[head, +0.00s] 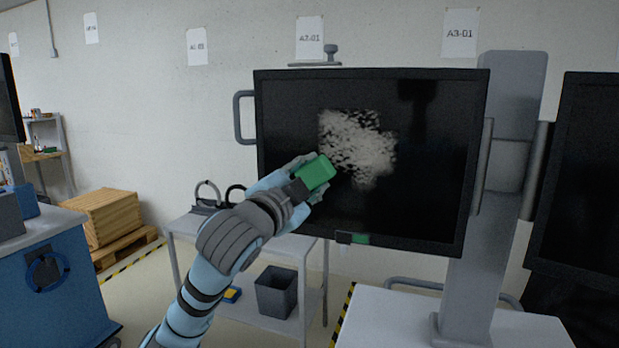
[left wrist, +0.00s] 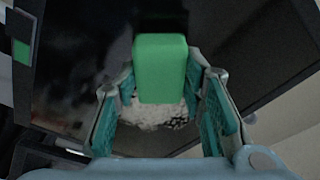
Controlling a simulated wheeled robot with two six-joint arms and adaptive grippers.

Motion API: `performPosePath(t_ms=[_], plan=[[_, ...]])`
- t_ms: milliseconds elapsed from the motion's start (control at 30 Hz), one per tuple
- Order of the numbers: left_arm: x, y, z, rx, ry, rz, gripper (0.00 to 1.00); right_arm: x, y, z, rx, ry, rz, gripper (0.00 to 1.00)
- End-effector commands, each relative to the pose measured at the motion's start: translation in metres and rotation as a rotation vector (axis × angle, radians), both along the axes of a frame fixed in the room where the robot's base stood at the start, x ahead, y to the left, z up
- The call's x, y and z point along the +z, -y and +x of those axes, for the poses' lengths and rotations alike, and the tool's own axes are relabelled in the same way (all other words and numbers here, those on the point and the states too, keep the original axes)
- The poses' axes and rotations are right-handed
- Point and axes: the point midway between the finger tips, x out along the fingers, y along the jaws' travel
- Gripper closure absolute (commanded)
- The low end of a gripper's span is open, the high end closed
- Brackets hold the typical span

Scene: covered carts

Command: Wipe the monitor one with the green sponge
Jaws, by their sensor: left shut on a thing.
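The monitor (head: 420,200) is a large dark screen on a grey column, with a pale speckled smudge (head: 362,145) left of its middle. My left gripper (head: 310,178) is shut on the green sponge (head: 318,171), in front of the screen just below and left of the smudge. In the left wrist view the sponge (left wrist: 160,62) sits between the fingers and hides part of the smudge (left wrist: 150,115). I cannot tell whether the sponge touches the screen. My right gripper is not in view.
A second dark monitor (head: 590,190) stands at the right edge. Behind my left arm is a light cart (head: 300,246) with a grey bin (head: 277,291) on its lower shelf. A blue cabinet (head: 60,280) and wooden crates (head: 108,217) are at the left.

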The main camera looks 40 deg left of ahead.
Motion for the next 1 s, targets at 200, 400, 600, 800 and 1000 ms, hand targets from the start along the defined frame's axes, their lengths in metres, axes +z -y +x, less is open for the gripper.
performPosePath(t_ms=[200, 400, 600, 800, 1000], plan=[[0.001, -0.001, 0.004, -0.001, 0.001, -0.001, 0.91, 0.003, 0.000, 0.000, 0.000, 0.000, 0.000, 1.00], [0.001, -0.003, 0.008, -0.001, -0.001, -0.001, 0.91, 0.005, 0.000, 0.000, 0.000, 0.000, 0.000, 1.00], [0.001, -0.004, 0.012, -0.001, 0.001, -0.001, 0.91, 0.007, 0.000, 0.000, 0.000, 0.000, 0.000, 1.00], [0.000, -0.006, 0.016, 0.000, -0.001, -0.001, 0.91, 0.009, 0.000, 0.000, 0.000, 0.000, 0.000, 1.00], [0.001, -0.006, 0.018, -0.001, 0.001, 0.000, 0.91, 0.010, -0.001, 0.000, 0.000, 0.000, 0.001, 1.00]])
